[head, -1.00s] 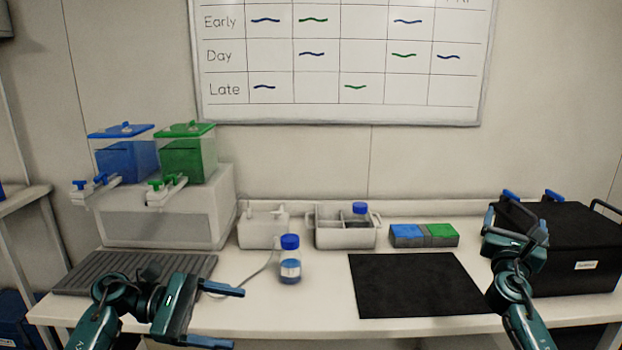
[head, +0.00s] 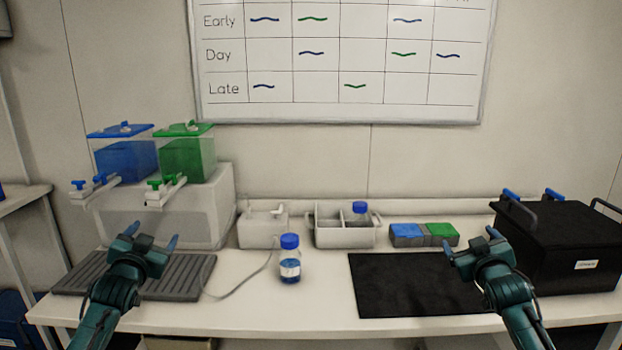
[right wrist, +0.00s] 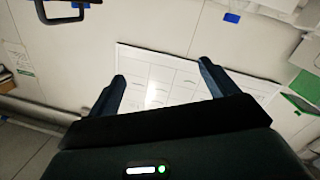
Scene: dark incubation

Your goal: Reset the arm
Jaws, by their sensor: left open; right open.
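My left gripper (head: 152,243) is open and empty in the head view, raised in front of the grey ribbed mat (head: 75,281) at the left of the bench. Its fingers point up and away. My right gripper (head: 470,242) is open and empty, raised at the right edge of the black mat (head: 405,285) and left of the black box (head: 560,247). In the right wrist view, the two right fingers (right wrist: 160,85) are spread wide with nothing between them. The whiteboard (right wrist: 150,80) shows beyond them.
A blue-capped bottle (head: 290,262) stands mid-bench. Behind it are a white block (head: 263,233), a divided caddy (head: 330,238) with another blue-capped bottle (head: 360,214), and a blue and green block (head: 424,236). Blue and green tanks (head: 188,160) stand on a white stand (head: 185,215) at left.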

